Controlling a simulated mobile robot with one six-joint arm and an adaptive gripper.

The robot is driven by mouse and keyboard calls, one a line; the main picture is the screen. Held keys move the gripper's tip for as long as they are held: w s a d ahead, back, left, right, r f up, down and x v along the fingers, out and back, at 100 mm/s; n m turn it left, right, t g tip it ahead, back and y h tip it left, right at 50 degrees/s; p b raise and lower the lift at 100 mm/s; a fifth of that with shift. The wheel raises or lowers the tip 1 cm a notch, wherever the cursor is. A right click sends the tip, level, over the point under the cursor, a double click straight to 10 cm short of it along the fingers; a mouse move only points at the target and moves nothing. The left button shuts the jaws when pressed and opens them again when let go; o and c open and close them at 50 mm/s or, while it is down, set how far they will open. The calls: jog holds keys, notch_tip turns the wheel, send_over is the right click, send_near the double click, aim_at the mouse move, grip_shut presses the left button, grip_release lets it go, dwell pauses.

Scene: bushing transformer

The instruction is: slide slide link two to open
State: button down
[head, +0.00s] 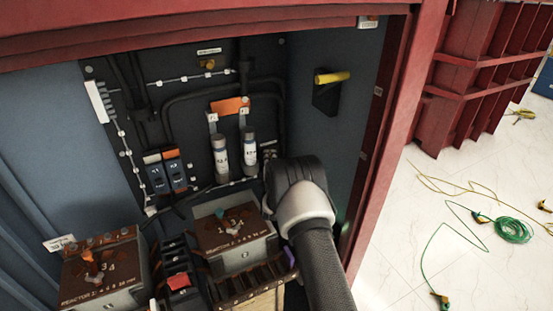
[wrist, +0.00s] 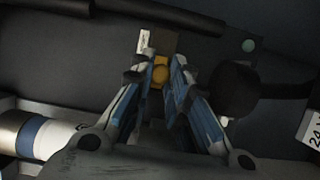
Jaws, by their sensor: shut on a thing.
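In the wrist view my gripper (wrist: 164,62) has its two blue-and-grey fingers close around a small yellow knob (wrist: 160,76), which I take to be a slide link. The knob sits on a small dark plate with a white label, its text unreadable, beside the left fingertip. In the head view my dark arm covers this spot, so the gripper and the held knob are hidden there. Another small yellow fitting (head: 207,64) with a label above it is on the upper back panel in the head view. I cannot tell which link number either one bears.
Two white cylinders (head: 221,158) stand left of my arm; one with a blue band (wrist: 40,134) shows in the wrist view. Reactor blocks (head: 235,238) sit below. A yellow handle (head: 332,77) projects from the right wall. The red cabinet frame (head: 391,120) borders the right side.

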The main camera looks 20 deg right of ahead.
jog(key=shift+a, duration=0.1)
jog(key=c, duration=1.5)
grip_release()
jog(key=v, duration=1.2)
